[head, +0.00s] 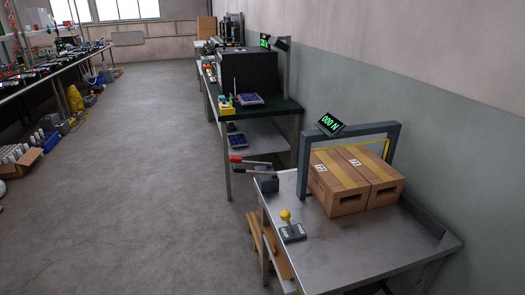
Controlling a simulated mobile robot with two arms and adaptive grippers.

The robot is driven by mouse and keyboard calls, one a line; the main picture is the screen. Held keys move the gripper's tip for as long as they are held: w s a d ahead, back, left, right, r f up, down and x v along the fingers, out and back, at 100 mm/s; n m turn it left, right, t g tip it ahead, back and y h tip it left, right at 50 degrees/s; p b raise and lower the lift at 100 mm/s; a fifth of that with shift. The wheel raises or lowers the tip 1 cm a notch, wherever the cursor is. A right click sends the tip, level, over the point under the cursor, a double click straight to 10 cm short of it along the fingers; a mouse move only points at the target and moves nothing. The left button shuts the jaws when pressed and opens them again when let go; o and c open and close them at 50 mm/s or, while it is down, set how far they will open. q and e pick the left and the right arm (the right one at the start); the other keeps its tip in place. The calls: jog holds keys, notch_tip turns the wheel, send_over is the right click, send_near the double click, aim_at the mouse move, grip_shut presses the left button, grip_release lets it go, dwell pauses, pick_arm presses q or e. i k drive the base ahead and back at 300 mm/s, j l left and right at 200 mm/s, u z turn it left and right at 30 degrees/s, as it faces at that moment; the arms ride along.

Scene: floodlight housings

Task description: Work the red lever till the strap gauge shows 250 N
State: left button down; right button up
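The red lever (236,159) has a red grip on a metal arm and joins a dark grey block (267,184) at the left rear corner of the metal table. The lever points left, nearly level. The strap gauge (330,124) is a black display with green digits that appear to read 000 N, on top of a grey frame (305,160). A yellow strap (384,142) shows along the frame near two cardboard boxes (340,198). Neither of my grippers is in view, so nothing shows at the lever.
A yellow-knobbed control (285,215) on a small grey plate stands at the table's left edge. The metal table (350,255) is bare in front of the boxes. A green-topped bench (270,110) stands behind. The floor to the left is open.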

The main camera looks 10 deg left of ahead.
aim_at(237, 159)
jog(key=i+j+z, duration=0.1)
jog(key=j, duration=0.25)
jog(key=i+j+z, duration=0.1)
jog(key=i+j, duration=0.15)
jog(key=j, duration=0.15)
jog(key=i+j+z, duration=0.1)
jog(key=j, duration=0.3)
jog(key=i+j+z, duration=0.1)
jog(key=i+j, duration=0.15)
jog(key=j, duration=0.15)
jog(key=i+j+z, duration=0.1)
jog(key=j, duration=0.3)
jog(key=i+j+z, duration=0.1)
jog(key=j, duration=0.35)
jog(key=i+j+z, duration=0.1)
jog(key=j, duration=0.3)
jog(key=i+j+z, duration=0.1)
jog(key=j, duration=0.35)
